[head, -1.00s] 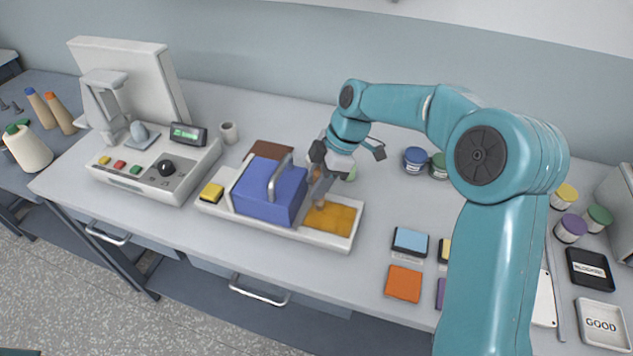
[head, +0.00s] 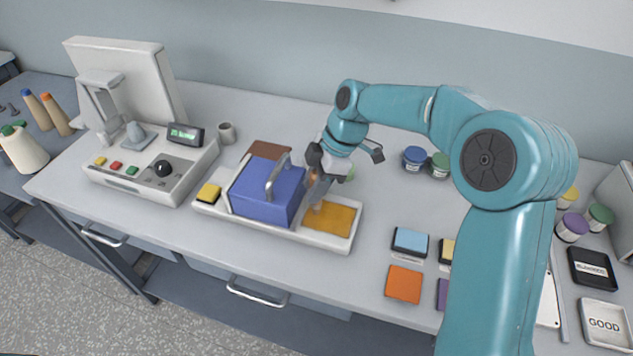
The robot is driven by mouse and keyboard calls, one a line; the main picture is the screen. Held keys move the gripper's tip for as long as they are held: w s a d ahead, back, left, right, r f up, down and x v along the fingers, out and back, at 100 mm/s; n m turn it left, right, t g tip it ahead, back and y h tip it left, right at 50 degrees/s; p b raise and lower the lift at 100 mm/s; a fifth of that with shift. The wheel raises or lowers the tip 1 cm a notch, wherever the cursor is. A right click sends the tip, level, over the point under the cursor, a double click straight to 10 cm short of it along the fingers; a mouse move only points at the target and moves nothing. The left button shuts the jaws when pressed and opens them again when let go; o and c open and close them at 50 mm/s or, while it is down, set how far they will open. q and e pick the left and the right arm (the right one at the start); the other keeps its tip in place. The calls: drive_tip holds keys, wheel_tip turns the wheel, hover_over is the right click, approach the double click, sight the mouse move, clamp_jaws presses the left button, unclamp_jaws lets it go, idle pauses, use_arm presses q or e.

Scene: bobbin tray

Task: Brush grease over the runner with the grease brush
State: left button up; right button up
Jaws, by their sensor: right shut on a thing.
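My right gripper (head: 318,170) is shut on the grease brush (head: 316,192), just right of the blue block with a grey handle (head: 264,190). The brush points down, and its lower end is over or at the left part of an amber patch (head: 334,219) on the long white tray (head: 304,237). I cannot tell whether the bristles touch the patch. The brush is small and partly hidden by the gripper. I cannot tell which part is the runner. My left gripper is not in view.
A yellow block (head: 209,193) sits at the tray's left end. A control box (head: 155,172) stands further left. Blue (head: 414,159) and green (head: 439,165) jars stand behind, at right. Coloured pads, including an orange one (head: 404,284), lie in front at right.

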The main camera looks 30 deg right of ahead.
drive_tip(key=shift+s+a+f+b, duration=0.1)
drive_tip(key=shift+s+a+b, duration=0.55)
drive_tip(key=shift+s+a, duration=0.5)
drive_tip(key=shift+a, duration=0.1)
drive_tip(key=shift+w+r, duration=0.1)
drive_tip(key=shift+r, duration=0.15)
wheel_tip(320, 180, up, 4)
drive_tip(key=p, duration=0.3)
drive_tip(key=shift+r, duration=0.15)
